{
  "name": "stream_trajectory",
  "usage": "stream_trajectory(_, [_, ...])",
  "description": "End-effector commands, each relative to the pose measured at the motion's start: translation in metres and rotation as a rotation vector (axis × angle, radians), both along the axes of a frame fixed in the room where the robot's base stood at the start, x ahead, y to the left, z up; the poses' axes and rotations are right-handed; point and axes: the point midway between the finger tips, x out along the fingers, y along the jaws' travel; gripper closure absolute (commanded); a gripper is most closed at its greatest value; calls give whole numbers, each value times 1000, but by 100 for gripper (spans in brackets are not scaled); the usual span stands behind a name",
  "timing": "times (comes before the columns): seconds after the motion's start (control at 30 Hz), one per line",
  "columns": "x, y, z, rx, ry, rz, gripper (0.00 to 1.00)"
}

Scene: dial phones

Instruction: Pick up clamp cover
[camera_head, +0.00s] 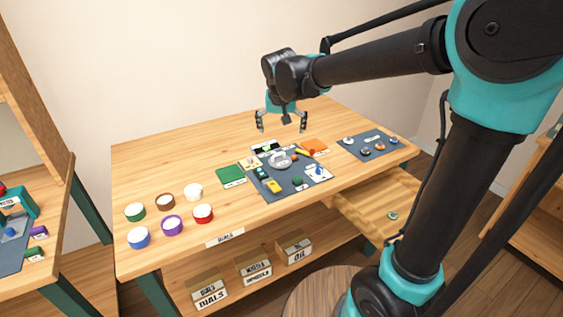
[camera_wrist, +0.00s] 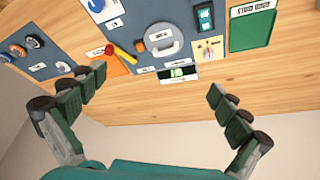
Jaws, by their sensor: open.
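A light grey round part (camera_head: 280,158) with a raised loop lies on the dark mat (camera_head: 254,190) at the middle of the table. It may be the clamp cover, but its label is too small to read. It also shows in the wrist view (camera_wrist: 158,52), top centre. My gripper (camera_head: 282,129) is open and empty, fingers pointing down, above the back part of the table and apart from the grey part. In the wrist view, both fingers (camera_wrist: 157,82) stand wide apart, with the grey part beyond them.
Close around it are a small lit display (camera_wrist: 179,73), a red-and-yellow tool (camera_wrist: 122,53), an orange card (camera_head: 315,147) and a green tray (camera_head: 231,176). A second mat with dials (camera_head: 369,146) lies right. Several coloured pots (camera_head: 172,225) stand left. A drawer (camera_head: 380,205) is open in front.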

Motion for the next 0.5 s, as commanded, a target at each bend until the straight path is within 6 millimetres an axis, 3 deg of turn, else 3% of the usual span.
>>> stream_trajectory(0.5, [37, 3, -86, -1, -1, -1, 0])
